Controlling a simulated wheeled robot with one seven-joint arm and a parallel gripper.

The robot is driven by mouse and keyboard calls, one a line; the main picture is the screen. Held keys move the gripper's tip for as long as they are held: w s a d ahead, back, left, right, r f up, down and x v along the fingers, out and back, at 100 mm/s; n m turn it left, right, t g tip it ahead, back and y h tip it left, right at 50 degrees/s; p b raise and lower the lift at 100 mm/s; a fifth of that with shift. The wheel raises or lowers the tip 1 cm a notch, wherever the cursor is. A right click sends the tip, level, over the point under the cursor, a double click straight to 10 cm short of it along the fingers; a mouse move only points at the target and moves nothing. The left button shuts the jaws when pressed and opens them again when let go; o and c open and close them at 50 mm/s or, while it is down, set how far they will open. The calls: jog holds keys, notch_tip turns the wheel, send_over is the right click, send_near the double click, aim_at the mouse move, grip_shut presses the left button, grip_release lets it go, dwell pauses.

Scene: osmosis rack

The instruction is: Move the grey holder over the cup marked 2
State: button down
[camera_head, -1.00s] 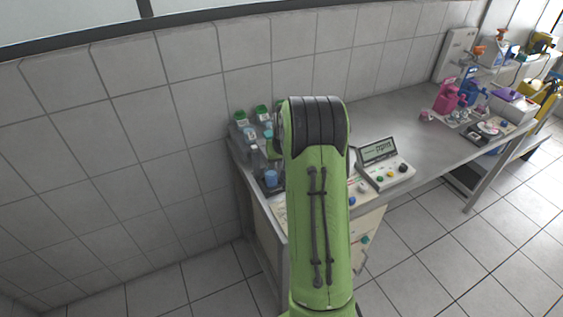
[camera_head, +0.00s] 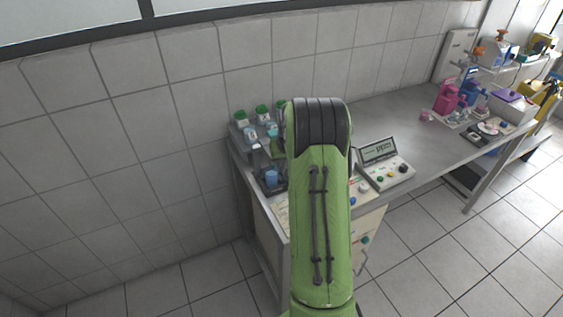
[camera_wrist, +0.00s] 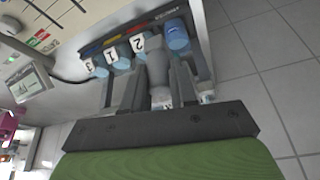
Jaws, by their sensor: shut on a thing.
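In the wrist view my gripper (camera_wrist: 157,78) is shut on the grey holder (camera_wrist: 157,66), a light grey upright piece between the dark fingers. The cup marked 2 (camera_wrist: 151,44) is blue with a white label and stands just beyond the holder, slightly left of it. The cup marked 1 (camera_wrist: 118,56) and the cup marked 3 (camera_wrist: 97,68) stand further left in the same row. The holder's lower end is partly hidden, so I cannot tell how far it is from cup 2. In the head view my arm hides the gripper and holder.
An unlabelled-looking blue cup (camera_wrist: 177,37) stands right of cup 2; a blue cup also shows in the head view (camera_head: 271,177). Green-capped bottles (camera_head: 241,117) stand by the wall. A meter with a display (camera_head: 385,164) sits right of my arm. The bench beyond is largely clear.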

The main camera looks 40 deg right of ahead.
jog(key=s+d, duration=0.2)
jog(key=d, duration=0.3)
jog(key=shift+d+f, duration=0.15)
jog(key=shift+d, duration=0.2)
jog(key=c, duration=0.9)
grip_release()
jog(key=v, duration=1.6)
jog(key=shift+w, duration=0.15)
